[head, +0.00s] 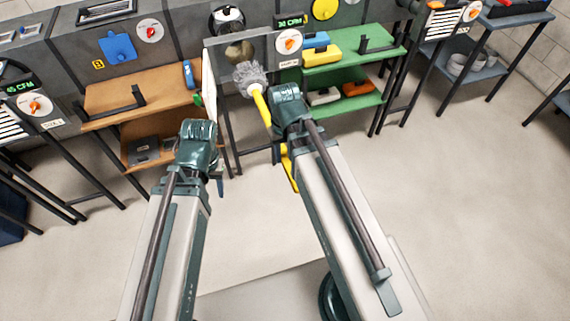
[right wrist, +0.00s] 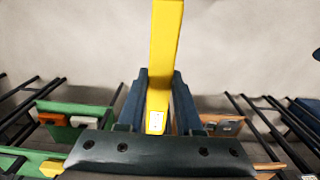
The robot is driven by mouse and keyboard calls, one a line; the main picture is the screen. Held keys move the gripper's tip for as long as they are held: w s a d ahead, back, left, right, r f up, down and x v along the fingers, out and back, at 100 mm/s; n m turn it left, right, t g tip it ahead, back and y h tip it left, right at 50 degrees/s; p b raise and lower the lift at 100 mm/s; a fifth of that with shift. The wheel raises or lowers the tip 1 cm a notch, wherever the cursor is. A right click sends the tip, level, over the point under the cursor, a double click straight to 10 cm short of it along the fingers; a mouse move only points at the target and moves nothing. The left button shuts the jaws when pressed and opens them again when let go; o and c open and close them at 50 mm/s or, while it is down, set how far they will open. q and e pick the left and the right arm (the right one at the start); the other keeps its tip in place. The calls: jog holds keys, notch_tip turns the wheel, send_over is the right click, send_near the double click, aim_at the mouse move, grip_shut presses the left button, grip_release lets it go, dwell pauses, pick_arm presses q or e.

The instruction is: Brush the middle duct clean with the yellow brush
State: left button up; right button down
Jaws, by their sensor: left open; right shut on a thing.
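The yellow brush has a fluffy grey head (head: 250,78) and a yellow handle (head: 291,172) that slants down behind my right gripper. My right gripper (head: 277,150) is shut on the handle; the right wrist view shows the yellow handle (right wrist: 164,50) between its two fingers. The brush head is just below and in front of a round, brownish duct opening (head: 240,50) in the middle grey panel; I cannot tell whether they touch. My left gripper (head: 219,180) is open and empty, left of the brush, its fingers mostly hidden by its wrist.
A brown shelf unit (head: 150,88) stands left of the middle panel and a green one (head: 355,58) with small boxes stands right. A white upright board (head: 209,85) is close to the brush head. A display and an orange knob (head: 289,41) sit right of the opening. The front floor is clear.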

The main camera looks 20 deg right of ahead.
aim_at(266, 110)
jog(key=shift+w+d+f, duration=0.15)
jog(key=shift+w+f, duration=0.05)
jog(key=shift+f, duration=0.05)
jog(key=shift+w+a, duration=0.15)
jog(key=shift+w, duration=4.4)
jog(key=shift+w+a, duration=0.15)
jog(key=shift+w, duration=4.5)
jog(key=shift+w+a, duration=0.15)
jog(key=shift+w, duration=4.1)
jog(key=shift+w+a, duration=0.15)
jog(key=shift+w, duration=4.1)
jog(key=shift+s, duration=0.15)
jog(key=shift+s+d, duration=0.15)
jog(key=shift+s, duration=4.05)
jog(key=shift+s+d, duration=0.15)
jog(key=shift+s, duration=4)
jog(key=shift+w, duration=0.1)
